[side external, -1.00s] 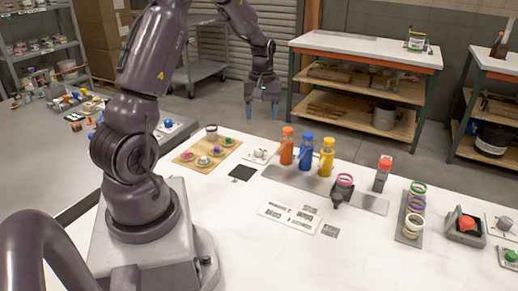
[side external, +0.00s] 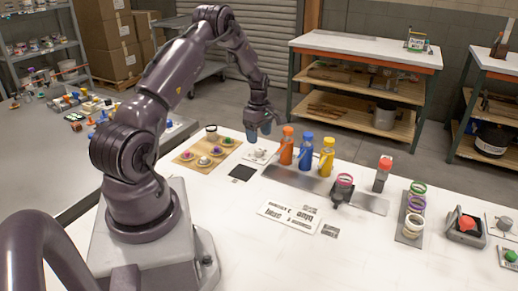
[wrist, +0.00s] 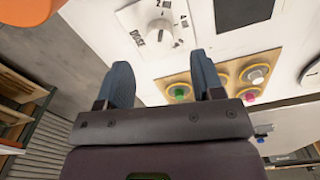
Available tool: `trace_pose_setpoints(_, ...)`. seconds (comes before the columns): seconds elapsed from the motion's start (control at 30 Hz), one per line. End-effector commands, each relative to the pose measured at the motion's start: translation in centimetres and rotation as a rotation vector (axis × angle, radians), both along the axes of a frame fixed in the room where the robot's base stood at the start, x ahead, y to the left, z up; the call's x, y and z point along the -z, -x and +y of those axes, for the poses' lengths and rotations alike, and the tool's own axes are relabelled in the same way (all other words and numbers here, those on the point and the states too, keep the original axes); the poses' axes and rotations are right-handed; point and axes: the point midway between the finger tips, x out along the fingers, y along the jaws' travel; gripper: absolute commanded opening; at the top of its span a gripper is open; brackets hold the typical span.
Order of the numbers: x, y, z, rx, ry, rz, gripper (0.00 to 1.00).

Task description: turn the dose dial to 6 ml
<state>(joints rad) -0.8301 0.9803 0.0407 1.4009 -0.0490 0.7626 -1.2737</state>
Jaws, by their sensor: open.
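The dose dial (side external: 259,154) is a pale round knob on a white plate, left of the orange bottle in the side view. In the wrist view the dial (wrist: 159,29) sits on its plate at the top, with a "DOSE" label and small dark marks around it. Its setting is too small to read. My gripper (side external: 259,133) is open and empty, above and just behind the dial in the side view. In the wrist view its two blue-grey fingers (wrist: 160,62) are spread apart, short of the dial and not touching it.
Orange (side external: 286,147), blue (side external: 305,153) and yellow (side external: 326,157) bottles stand close on the right of the dial. A tan board (side external: 188,157) with several coloured knobs lies to the left. A black square (side external: 241,173) and a printed sheet (side external: 290,216) lie in front.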

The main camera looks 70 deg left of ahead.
Motion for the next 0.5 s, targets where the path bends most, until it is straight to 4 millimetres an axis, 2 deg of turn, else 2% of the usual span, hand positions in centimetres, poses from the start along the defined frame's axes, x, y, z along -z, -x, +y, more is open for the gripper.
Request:
trace_pose_setpoints(0.03, 1.2, 0.1, -0.1, 0.0, 0.003, 0.001, 0.61)
trace_pose_setpoints(0.2, 4.0, 0.0, -0.1, 0.001, 0.002, 0.001, 0.61)
trace_pose_setpoints(0.33, 5.3, 0.0, 0.0, 0.0, -0.001, -0.001, 0.61)
trace_pose_setpoints(0.5, 5.9, 0.0, 0.0, 0.001, -0.001, -0.001, 0.61)
